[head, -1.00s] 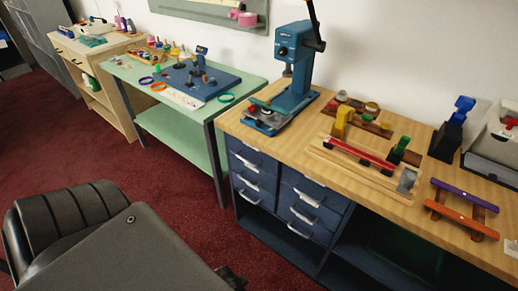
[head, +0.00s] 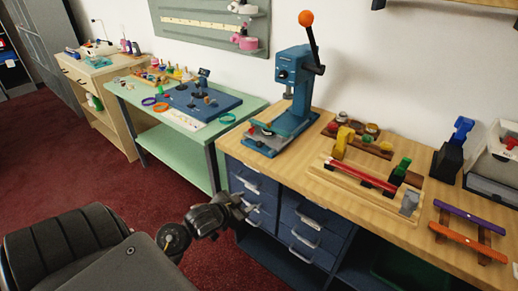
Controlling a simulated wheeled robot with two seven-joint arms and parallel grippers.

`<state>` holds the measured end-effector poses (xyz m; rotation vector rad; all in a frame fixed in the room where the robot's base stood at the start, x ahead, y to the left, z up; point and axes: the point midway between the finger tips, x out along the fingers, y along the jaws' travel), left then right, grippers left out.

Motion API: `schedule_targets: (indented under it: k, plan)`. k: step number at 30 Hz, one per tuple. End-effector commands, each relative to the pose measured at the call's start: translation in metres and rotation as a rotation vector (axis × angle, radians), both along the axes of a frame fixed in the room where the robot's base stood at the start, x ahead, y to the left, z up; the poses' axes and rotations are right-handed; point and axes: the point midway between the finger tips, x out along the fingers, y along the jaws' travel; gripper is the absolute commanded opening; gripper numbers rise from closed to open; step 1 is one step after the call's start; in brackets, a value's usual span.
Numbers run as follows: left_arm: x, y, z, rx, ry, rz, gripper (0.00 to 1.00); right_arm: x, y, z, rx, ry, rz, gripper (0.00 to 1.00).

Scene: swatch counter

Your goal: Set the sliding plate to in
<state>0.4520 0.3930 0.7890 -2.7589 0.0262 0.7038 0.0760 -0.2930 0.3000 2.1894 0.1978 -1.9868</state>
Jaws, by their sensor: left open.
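A blue lever press (head: 292,88) with an orange ball on its handle stands on the wooden counter. At its base, a low plate with a dark round die and reddish parts (head: 262,136) sticks out toward the counter's front left; I take it for the sliding plate. How far it is slid is hard to tell at this size. My left gripper (head: 243,204) is open and empty, low in front of the blue drawers, below the press and apart from it. My right gripper is not in view.
A green table (head: 130,95) stands left. Drawer handles (head: 245,185) jut out near my left gripper.

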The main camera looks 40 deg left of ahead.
Motion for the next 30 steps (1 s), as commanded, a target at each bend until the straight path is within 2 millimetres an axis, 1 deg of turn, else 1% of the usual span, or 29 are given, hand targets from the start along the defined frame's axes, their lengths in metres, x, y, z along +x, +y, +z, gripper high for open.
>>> schedule_targets:
  k: [1,3,5,6,9,12,15,19,21,23,26,30]
  plan:
    - [0.014,0.016,0.014,-0.003,-0.067,-0.014,0.43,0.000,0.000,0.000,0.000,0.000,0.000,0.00]
    - [0.029,0.034,0.036,-0.019,-0.163,-0.048,0.43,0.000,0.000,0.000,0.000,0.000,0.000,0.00]
    - [0.039,0.048,0.055,-0.044,-0.247,-0.080,0.43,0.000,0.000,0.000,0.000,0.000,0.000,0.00]
    - [0.043,0.058,0.068,-0.060,-0.298,-0.103,0.43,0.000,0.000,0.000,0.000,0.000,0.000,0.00]
    - [0.047,0.073,0.094,-0.106,-0.399,-0.152,0.43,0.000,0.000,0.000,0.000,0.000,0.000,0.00]
    - [0.047,0.081,0.109,-0.136,-0.458,-0.184,0.43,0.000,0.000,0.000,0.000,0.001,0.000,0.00]
    - [0.047,0.084,0.115,-0.150,-0.481,-0.199,0.43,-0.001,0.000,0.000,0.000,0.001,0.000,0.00]
    - [0.048,0.083,0.116,-0.153,-0.485,-0.202,0.43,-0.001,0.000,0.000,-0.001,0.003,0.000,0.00]
    - [0.053,0.083,0.116,-0.154,-0.486,-0.201,0.43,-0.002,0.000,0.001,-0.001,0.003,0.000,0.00]
    - [0.059,0.082,0.117,-0.154,-0.488,-0.200,0.43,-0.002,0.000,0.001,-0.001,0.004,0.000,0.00]
    - [0.076,0.078,0.117,-0.156,-0.487,-0.201,0.43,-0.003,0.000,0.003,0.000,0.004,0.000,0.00]
    - [0.103,0.073,0.117,-0.156,-0.486,-0.201,0.43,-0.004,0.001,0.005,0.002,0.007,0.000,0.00]
